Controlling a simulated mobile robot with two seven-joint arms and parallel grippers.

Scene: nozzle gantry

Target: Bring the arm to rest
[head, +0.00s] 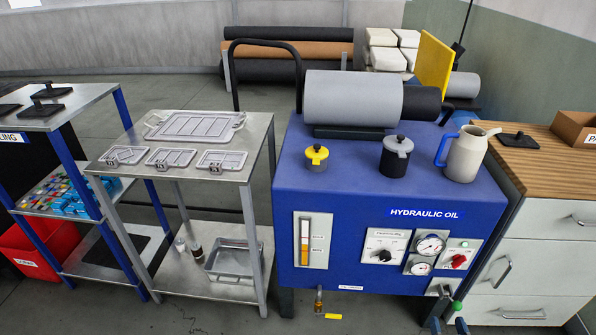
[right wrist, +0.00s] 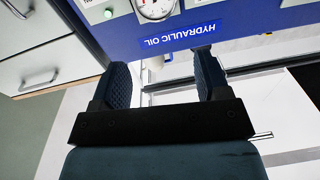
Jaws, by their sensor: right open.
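My right gripper (head: 448,325) shows only as two dark blue fingertips at the bottom edge of the head view, in front of the lower right of the blue hydraulic oil unit (head: 340,205). In the right wrist view my right gripper (right wrist: 163,78) is open, its two ribbed fingers wide apart with nothing held between them. Beyond the fingers are the unit's blue front, its label (right wrist: 187,35) and a gauge (right wrist: 155,8). My left gripper is in neither view.
A wooden-topped drawer cabinet (head: 540,250) stands close on the right. A steel trolley (head: 180,185) with trays stands left of the unit. On the unit are a grey motor (head: 352,98), a black canister (head: 396,158) and a jug (head: 466,155). A valve with a yellow handle (head: 333,316) hangs below.

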